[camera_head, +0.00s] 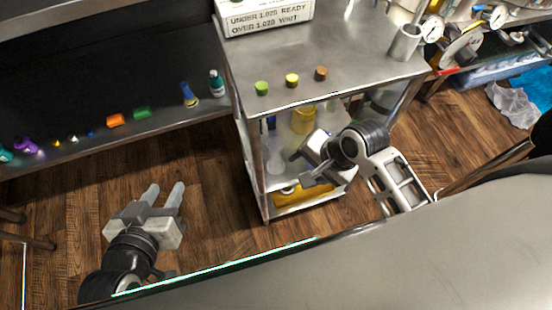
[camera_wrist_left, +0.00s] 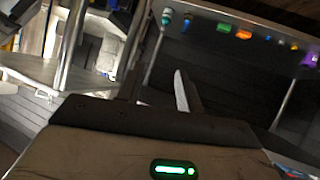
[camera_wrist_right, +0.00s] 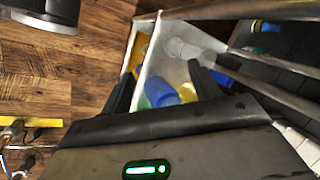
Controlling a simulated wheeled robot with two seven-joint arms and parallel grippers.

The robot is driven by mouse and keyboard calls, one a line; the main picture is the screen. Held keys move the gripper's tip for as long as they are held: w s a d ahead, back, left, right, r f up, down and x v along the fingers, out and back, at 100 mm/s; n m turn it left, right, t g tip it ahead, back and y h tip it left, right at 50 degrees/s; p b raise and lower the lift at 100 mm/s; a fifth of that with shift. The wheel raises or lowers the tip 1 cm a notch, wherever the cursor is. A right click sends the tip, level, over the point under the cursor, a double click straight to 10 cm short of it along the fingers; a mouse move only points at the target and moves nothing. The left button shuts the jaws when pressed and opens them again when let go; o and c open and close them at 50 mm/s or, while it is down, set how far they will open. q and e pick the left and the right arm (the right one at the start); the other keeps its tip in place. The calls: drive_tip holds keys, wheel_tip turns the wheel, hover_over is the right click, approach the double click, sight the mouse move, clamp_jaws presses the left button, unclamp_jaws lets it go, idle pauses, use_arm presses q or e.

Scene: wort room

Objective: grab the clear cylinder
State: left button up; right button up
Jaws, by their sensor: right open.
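A clear, pale vessel (camera_head: 275,162) stands on the shelf of the metal cart, below its top. A pale see-through shape (camera_wrist_right: 182,48), likely the same vessel, shows in the right wrist view beyond the fingers; its exact form is unclear. My right gripper (camera_head: 301,169) is open and empty at the cart's open front, just right of the vessel and apart from it in the picture. My left gripper (camera_head: 165,191) is open and empty over the wooden floor, left of the cart. Part of the shelf is hidden behind my right arm.
A yellow container (camera_head: 303,121) stands on the cart shelf, with a blue object (camera_wrist_right: 160,92) near my right fingers. A dark bench (camera_head: 60,115) stands left.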

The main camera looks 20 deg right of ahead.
sight(282, 152)
drive_tip(key=w+f+m, duration=0.1)
drive_tip(key=w+m, duration=0.1)
drive_tip(key=m, duration=0.2)
drive_tip(key=w+f+m+y, duration=0.1)
drive_tip(key=w+m, duration=0.2)
drive_tip(key=m, duration=0.2)
drive_tip(key=w+a+f+m+y, duration=0.1)
drive_tip(key=w+f+m, duration=0.1)
drive_tip(key=w+m, duration=0.1)
drive_tip(key=shift+w+m, duration=0.15)
drive_tip(key=shift+m, duration=0.65)
drive_tip(key=shift+w+a+f, duration=0.15)
drive_tip(key=shift+a+f, duration=0.05)
drive_tip(key=shift+f, duration=0.15)
drive_tip(key=b+x, duration=0.1)
drive_tip(key=x, duration=0.1)
drive_tip(key=b+x, duration=0.2)
drive_tip(key=x, duration=0.1)
drive_tip(key=shift+w+d+f, duration=0.25)
drive_tip(key=shift+d+f, duration=0.05)
drive_tip(key=shift+f, duration=0.1)
drive_tip(key=shift+w+a+f+b, duration=0.15)
drive_tip(key=shift+a+f+b, duration=0.15)
drive_tip(key=shift+f+b, duration=0.1)
use_arm(q)
drive_tip(key=shift+w+d+f, duration=0.1)
drive_tip(key=shift+d+f, duration=0.1)
drive_tip(key=shift+f, duration=0.9)
use_arm(e)
drive_tip(key=c, duration=1.1)
